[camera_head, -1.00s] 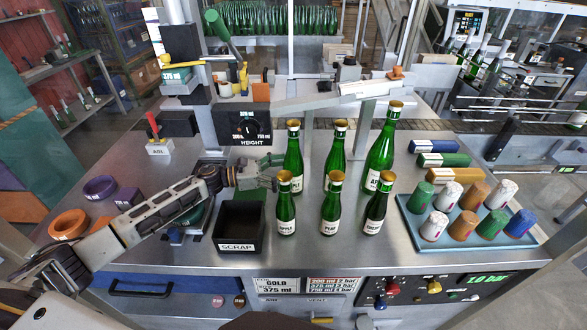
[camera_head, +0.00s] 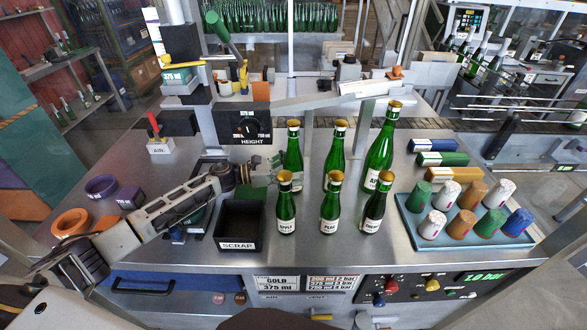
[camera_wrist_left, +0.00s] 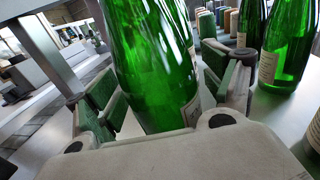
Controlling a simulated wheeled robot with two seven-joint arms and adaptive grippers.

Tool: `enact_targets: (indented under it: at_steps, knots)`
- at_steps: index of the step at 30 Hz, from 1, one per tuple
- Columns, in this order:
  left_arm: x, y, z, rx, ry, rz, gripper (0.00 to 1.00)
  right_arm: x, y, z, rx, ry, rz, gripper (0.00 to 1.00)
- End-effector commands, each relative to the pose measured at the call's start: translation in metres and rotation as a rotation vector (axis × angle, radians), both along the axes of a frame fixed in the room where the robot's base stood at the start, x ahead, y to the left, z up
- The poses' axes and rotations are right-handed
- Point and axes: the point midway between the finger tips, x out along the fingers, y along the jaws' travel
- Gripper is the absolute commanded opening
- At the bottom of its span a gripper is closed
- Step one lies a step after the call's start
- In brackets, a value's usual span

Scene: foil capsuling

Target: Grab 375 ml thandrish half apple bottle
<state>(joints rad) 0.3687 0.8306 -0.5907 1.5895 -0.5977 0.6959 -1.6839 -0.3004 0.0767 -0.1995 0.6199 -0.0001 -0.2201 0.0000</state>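Green bottles with gold tops stand on the steel bench. The back left medium bottle (camera_head: 293,148) has its label mostly hidden behind a front bottle; earlier, letters ending like "PLE" show on it. My left gripper (camera_head: 275,168) is at its left side, low on the body. In the left wrist view the bottle (camera_wrist_left: 155,65) stands between the two fingers of the gripper (camera_wrist_left: 165,105), which look open with a gap on the left. A small Apple bottle (camera_head: 286,207) is in front. The back middle medium bottle (camera_head: 336,155) stands to the right. My right gripper is not seen.
Small Pear (camera_head: 330,207) and Cherry (camera_head: 374,207) bottles stand in front, a tall bottle (camera_head: 381,150) at back right. A black scrap bin (camera_head: 239,244) lies below my left wrist. A blue tray (camera_head: 410,235) holds colored capsules. A height unit (camera_head: 243,126) stands behind.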

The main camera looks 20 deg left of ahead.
Motion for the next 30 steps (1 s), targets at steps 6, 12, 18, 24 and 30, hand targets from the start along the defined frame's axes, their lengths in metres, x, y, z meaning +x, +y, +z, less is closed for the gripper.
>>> enact_targets:
  at_steps: [6,12,18,24,30]
  knots:
    - [0.0,0.0001,0.0,0.0,0.0,0.0,0.5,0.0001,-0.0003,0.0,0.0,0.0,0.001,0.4]
    - [-0.0001,0.0002,0.0,0.0,0.0,0.0,0.24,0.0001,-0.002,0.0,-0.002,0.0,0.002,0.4]
    - [0.0006,0.0001,0.0029,-0.003,-0.004,0.0,0.04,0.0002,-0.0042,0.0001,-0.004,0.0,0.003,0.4]
    - [0.0006,0.0001,0.0031,-0.003,-0.004,0.0,0.04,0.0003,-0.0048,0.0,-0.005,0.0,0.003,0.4]
    - [0.0008,0.0002,0.0094,-0.002,-0.005,0.0,0.04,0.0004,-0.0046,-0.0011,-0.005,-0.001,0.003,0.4]
